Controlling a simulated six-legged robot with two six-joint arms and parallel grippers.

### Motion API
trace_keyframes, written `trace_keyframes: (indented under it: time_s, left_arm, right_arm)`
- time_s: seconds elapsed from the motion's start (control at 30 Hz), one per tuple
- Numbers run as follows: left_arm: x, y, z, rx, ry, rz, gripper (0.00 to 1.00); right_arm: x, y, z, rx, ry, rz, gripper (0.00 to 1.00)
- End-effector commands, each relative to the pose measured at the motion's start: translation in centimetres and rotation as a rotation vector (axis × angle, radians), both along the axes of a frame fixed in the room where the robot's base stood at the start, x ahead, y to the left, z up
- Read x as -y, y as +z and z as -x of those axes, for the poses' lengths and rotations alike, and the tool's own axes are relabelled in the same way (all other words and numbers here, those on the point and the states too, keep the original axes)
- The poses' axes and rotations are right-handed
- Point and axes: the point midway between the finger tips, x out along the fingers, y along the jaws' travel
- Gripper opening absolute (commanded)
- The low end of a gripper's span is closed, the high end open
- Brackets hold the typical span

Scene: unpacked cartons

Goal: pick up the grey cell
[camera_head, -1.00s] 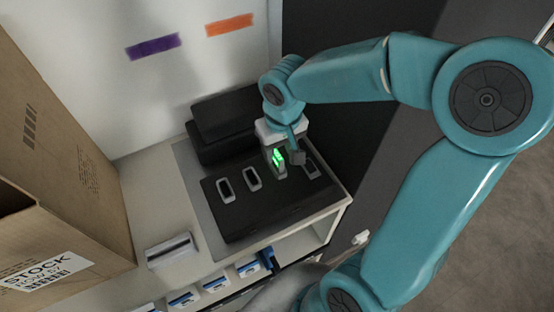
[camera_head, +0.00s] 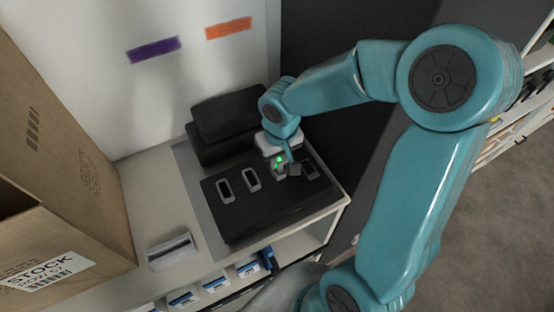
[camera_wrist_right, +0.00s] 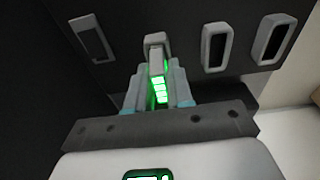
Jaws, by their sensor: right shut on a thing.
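The grey cell (camera_wrist_right: 156,66) has green lit bars and stands in one framed slot of the black dock (camera_head: 245,215). It also shows small in the head view (camera_head: 279,163), partly hidden by the fingers. My right gripper (camera_wrist_right: 158,92) is shut on the cell, with a finger on each side of it. In the head view my right gripper (camera_head: 281,165) reaches down onto the dock from above. The cell's lower end appears to be in its slot. My left gripper is not in view.
Grey-framed empty slots (camera_head: 251,179) lie beside the cell. A black box (camera_head: 229,118) stands behind the dock. A large open carton (camera_head: 75,170) is at the left. A grey block (camera_head: 171,249) lies on the counter's front, above shelf boxes with blue labels (camera_head: 183,298).

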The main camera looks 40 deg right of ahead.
Motion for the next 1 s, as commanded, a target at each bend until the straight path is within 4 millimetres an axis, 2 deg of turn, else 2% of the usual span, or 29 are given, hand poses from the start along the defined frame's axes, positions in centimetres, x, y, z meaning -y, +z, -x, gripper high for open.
trace_keyframes:
  time_s: [0.17, 0.27, 0.37, 0.7, 0.8, 1.0]
  left_arm:
    - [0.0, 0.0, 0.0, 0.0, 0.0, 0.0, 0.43]
    - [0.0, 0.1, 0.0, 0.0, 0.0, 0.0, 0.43]
    - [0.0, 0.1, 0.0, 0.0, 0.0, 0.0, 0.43]
    - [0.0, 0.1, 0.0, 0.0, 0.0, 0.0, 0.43]
    - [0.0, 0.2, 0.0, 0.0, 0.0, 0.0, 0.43]
    - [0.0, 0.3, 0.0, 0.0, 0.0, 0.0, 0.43]
  right_arm:
    - [0.1, 0.9, -0.3, 0.011, -0.001, 0.002, 0.0]
    - [0.1, 2.4, -0.4, 0.015, 0.0, 0.004, 0.0]
    - [0.1, 4.5, -0.4, 0.017, 0.0, 0.004, 0.0]
    - [0.0, 14.8, -0.2, 0.013, 0.0, 0.001, 0.0]
    - [0.0, 17.1, -0.2, 0.01, 0.0, 0.001, 0.0]
    - [0.0, 19.6, -0.1, 0.006, 0.001, 0.001, 0.0]
